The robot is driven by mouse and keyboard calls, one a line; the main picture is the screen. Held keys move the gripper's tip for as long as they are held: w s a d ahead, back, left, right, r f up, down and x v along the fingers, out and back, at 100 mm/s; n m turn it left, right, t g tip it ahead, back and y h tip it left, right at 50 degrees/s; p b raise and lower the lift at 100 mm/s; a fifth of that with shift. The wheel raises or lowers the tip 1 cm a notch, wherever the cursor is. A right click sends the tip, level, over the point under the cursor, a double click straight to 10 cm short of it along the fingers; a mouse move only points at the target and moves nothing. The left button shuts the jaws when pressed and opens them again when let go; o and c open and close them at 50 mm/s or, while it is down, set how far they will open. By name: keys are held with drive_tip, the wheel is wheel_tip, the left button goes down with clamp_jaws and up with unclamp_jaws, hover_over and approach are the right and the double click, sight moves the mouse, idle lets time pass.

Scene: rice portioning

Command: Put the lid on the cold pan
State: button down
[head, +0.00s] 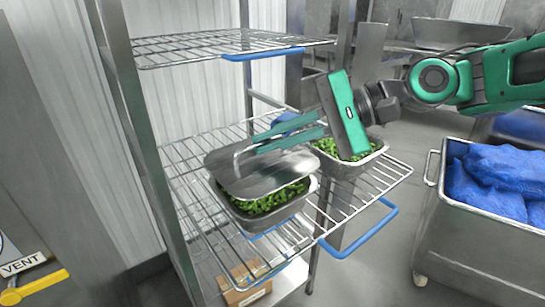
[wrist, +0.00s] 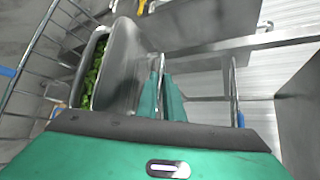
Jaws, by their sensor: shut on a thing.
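My gripper (head: 256,145) is shut on the handle of a shiny metal lid (head: 268,174). The lid is tilted over the left metal pan (head: 268,222) on the middle wire shelf and covers part of its opening. Green food shows between the lid and the near rim. Whether the lid touches the pan is unclear. In the wrist view, the lid (wrist: 122,62) stands beyond my teal fingers (wrist: 165,98), with the pan's rim and green food (wrist: 92,70) at its left. A second metal pan (head: 345,172) of green food, uncovered, is to the right, partly hidden by my gripper. No temperature marking is visible.
The wire rack's upper shelf (head: 200,47) is above the pans, and its upright posts stand close by. A blue handle (head: 362,232) sticks out at the shelf front. A metal cart (head: 490,235) with blue bags is at the right. A box (head: 245,285) sits below.

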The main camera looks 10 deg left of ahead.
sight(272, 159)
drive_tip(key=shift+f, duration=1.95)
drive_tip(key=c, duration=1.9)
unclamp_jaws()
drive_tip(key=shift+d, duration=0.1)
